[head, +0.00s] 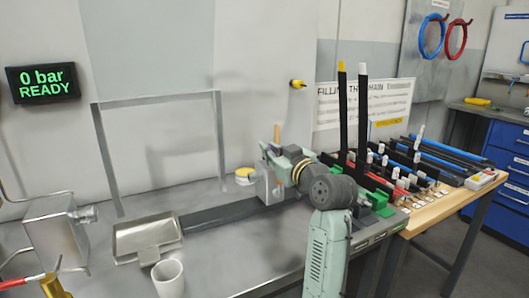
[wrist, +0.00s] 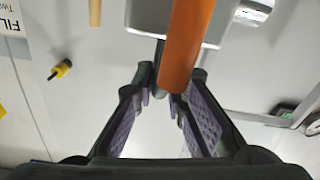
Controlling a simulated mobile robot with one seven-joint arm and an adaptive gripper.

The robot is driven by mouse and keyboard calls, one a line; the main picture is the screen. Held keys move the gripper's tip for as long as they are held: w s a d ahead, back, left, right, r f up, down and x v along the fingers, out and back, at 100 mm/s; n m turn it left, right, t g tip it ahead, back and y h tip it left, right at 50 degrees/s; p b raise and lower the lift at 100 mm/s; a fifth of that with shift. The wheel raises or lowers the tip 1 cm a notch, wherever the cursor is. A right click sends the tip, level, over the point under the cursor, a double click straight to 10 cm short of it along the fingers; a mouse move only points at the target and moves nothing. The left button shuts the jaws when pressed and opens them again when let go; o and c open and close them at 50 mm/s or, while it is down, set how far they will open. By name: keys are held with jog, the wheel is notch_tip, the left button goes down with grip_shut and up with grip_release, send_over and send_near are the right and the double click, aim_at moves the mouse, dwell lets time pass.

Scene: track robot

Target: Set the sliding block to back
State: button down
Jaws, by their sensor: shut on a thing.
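The sliding block (head: 264,187) is a grey block at the right part of a dark rail (head: 220,213) on the bench in the head view. A thin tan upright piece (head: 277,132) rises above it. My arm reaches it from the right and hides part of it. In the wrist view, my gripper (wrist: 168,88) is shut on the orange handle (wrist: 188,45), whose near end lies between the fingertips. A grey block body (wrist: 150,18) shows behind the handle. The exact finger contact in the head view is hidden by my arm.
A metal scoop-like tray (head: 147,236) and a white cup (head: 168,279) stand near the rail's left end. A tin with a yellow band (head: 245,176) stands behind the rail. A metal frame (head: 222,150) rises behind it. Two black posts (head: 342,110) stand right of my arm.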

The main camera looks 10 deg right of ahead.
jog(key=shift+d, duration=0.3)
jog(key=c, duration=1.7)
grip_release()
jog(key=shift+d, duration=0.15)
jog(key=v, duration=1.2)
